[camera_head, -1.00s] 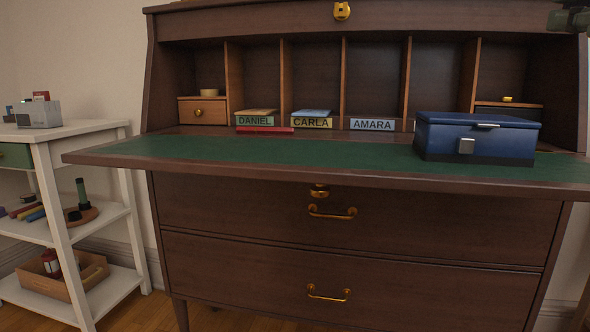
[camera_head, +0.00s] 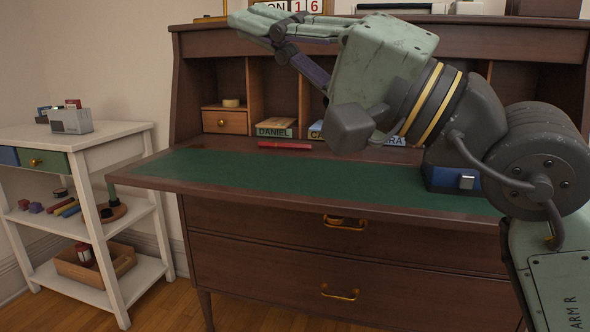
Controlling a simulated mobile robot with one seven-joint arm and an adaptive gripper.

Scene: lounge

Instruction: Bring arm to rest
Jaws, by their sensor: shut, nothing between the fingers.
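My gripper (camera_head: 240,22) is in view at the upper middle, pointing left, in front of the upper part of the brown desk (camera_head: 440,225). Its fingers are shut with nothing between them. My arm comes in from the right edge and crosses in front of the desk's cubbyholes. It hides much of the right-hand cubbyholes, part of the name labels and most of the blue box (camera_head: 440,178).
The green desk top (camera_head: 300,180) is largely clear, with a red object (camera_head: 284,145) near the cubbyholes. The DANIEL label (camera_head: 273,132) shows left of my arm. A white shelf unit (camera_head: 105,140) with small items stands at left. A calendar (camera_head: 300,6) stands on top of the desk.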

